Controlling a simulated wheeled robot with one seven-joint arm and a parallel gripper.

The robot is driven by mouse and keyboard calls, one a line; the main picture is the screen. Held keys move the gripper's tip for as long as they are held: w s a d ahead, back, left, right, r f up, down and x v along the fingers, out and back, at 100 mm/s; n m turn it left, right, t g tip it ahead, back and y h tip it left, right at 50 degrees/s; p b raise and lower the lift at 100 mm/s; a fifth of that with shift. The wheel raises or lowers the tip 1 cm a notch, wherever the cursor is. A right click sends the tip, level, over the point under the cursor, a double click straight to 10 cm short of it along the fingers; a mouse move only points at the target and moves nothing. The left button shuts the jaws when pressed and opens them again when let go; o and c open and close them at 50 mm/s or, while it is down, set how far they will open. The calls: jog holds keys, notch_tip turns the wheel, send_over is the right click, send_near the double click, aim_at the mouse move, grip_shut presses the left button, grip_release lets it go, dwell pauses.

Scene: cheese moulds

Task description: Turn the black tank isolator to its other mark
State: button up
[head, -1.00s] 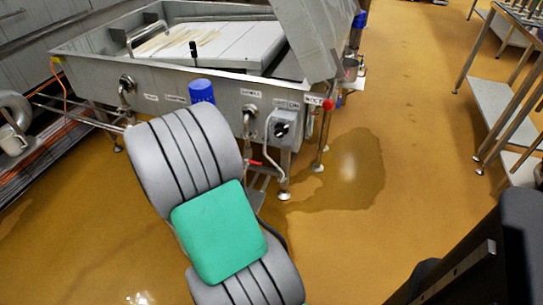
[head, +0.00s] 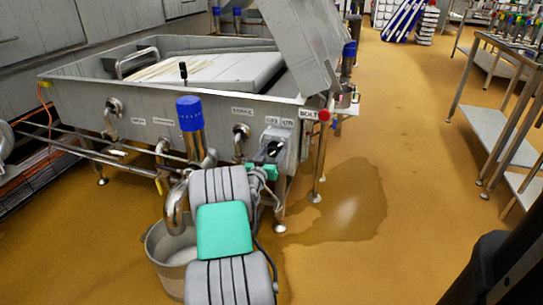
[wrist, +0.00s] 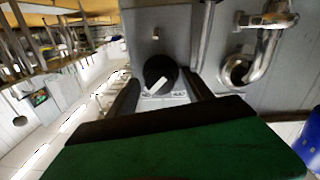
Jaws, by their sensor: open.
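The black tank isolator (head: 273,148) is a round knob on a grey box on the tank's front wall, left of a red button. In the wrist view the black knob (wrist: 158,70) shows a white pointer bar, slanted in the picture. A small pale label with dark marks lies by the knob, too small to read. My gripper (wrist: 163,84) is open, its two dark fingers on either side of the knob in the picture. I cannot tell whether they touch it. In the head view my arm covers most of the gripper, just below the isolator box.
The steel tank (head: 75,100) has pipes and valves along its front. A blue-capped pipe (head: 190,115) stands left of my arm, above a grey bucket (head: 160,240). A red button (head: 324,115) is close on the right. The wet floor at right is open, before a steel table (head: 492,115).

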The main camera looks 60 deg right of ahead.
grip_shut()
dwell(0.6)
